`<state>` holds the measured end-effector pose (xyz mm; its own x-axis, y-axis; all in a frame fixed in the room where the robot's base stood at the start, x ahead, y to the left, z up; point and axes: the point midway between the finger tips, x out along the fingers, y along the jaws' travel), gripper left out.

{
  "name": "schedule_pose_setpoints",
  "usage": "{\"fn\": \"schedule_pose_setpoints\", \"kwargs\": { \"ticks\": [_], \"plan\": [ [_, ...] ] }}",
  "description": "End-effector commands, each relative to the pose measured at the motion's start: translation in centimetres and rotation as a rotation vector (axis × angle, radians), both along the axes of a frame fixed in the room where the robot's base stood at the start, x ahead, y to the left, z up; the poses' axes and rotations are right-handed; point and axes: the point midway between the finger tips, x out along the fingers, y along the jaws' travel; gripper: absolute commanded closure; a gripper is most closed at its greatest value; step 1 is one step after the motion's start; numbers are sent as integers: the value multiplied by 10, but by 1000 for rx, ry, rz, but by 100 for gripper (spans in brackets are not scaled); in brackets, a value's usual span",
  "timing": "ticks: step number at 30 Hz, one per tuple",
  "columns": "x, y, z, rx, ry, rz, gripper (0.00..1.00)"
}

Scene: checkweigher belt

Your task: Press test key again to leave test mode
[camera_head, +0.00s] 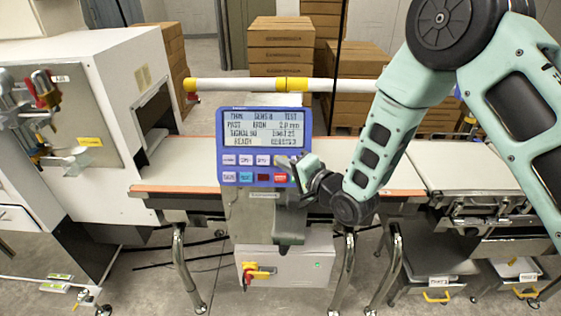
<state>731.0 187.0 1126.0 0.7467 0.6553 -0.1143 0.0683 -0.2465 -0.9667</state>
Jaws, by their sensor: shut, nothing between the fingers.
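The blue control panel (231,118) stands in front of the belt in the head view. Its lit screen (264,129) carries several lines of text, with "TEST" readable at the top right and "READY" at the lower left. Below the screen are two rows of keys (246,160), white, blue, dark and red. My gripper (287,163) is shut and empty, with its tip at the right end of the upper key row. The gripper and wrist hide the keys there. I cannot tell whether the tip touches a key.
The conveyor belt (180,171) runs behind the panel. A white machine housing (120,75) stands left, and a white and yellow bar (230,85) crosses above. A grey box with a red and yellow switch (255,272) sits below. Cardboard boxes (280,45) are stacked behind.

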Motion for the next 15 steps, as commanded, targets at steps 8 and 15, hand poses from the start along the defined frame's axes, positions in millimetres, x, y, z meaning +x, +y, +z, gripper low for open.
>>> {"fn": "schedule_pose_setpoints", "kwargs": {
  "ticks": [8,15],
  "plan": [
    [3,0,-2,1,-1,0,100],
    [4,0,-2,0,0,0,100]
  ]
}}
